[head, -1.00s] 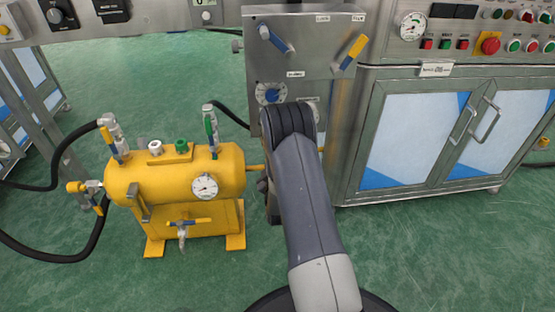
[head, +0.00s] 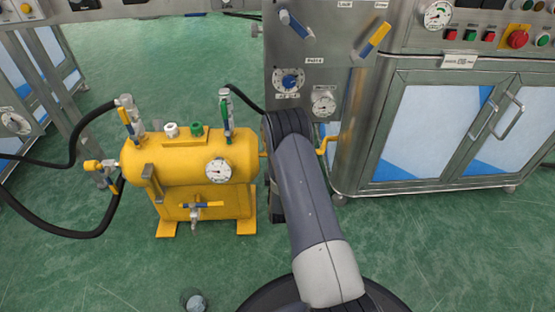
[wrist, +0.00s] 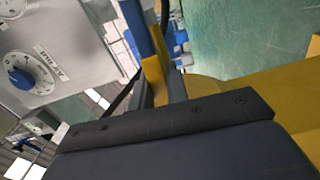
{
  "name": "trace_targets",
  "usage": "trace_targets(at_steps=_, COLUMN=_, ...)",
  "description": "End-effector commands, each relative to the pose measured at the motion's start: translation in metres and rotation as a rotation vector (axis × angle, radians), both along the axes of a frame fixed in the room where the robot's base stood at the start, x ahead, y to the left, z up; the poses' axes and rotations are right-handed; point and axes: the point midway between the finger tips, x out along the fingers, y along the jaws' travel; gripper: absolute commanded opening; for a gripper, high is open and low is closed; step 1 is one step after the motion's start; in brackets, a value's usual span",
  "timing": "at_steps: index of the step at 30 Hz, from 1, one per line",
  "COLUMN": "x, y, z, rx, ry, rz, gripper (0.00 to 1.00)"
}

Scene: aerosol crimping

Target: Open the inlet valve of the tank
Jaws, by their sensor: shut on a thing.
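The yellow tank (head: 180,158) stands on the floor left of my arm, with a gauge and several blue-and-yellow handled valves. My arm reaches to the tank's right side in the head view and hides my gripper there. In the wrist view my gripper (wrist: 160,84) is shut on a lever handle (wrist: 137,25), blue along its length and yellow near the fingers. The yellow body at the right of that view (wrist: 220,82) looks like the tank. Which valve the held handle belongs to cannot be told; its body is hidden.
A yellow bent pipe (head: 326,146) lies right of my arm. Black hoses (head: 60,232) run at the left. Green floor is clear in front of the cabinet (head: 430,135).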

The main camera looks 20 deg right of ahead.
Motion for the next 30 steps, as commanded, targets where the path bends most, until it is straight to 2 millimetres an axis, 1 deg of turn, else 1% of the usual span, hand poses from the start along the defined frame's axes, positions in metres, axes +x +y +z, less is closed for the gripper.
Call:
trace_targets(at_steps=1, x=-0.0006, y=0.0004, z=-0.0029, rx=-0.014, ry=0.007, rz=0.001, gripper=0.0)
trace_targets(at_steps=7, x=-0.0006, y=0.0004, z=-0.006, rx=-0.052, ry=0.018, rz=0.001, gripper=0.0)
trace_targets(at_steps=20, x=-0.0007, y=0.0003, z=-0.0076, rx=-0.061, ry=0.023, rz=0.001, gripper=0.0)
trace_targets(at_steps=21, x=-0.0008, y=0.0003, z=-0.0077, rx=-0.061, ry=0.024, rz=0.001, gripper=0.17)
trace_targets(at_steps=28, x=-0.0005, y=0.0001, z=-0.0066, rx=-0.06, ry=0.02, rz=0.0, gripper=0.36)
trace_targets(at_steps=30, x=-0.0004, y=0.0001, z=-0.0064, rx=-0.06, ry=0.019, rz=0.0, gripper=0.37)
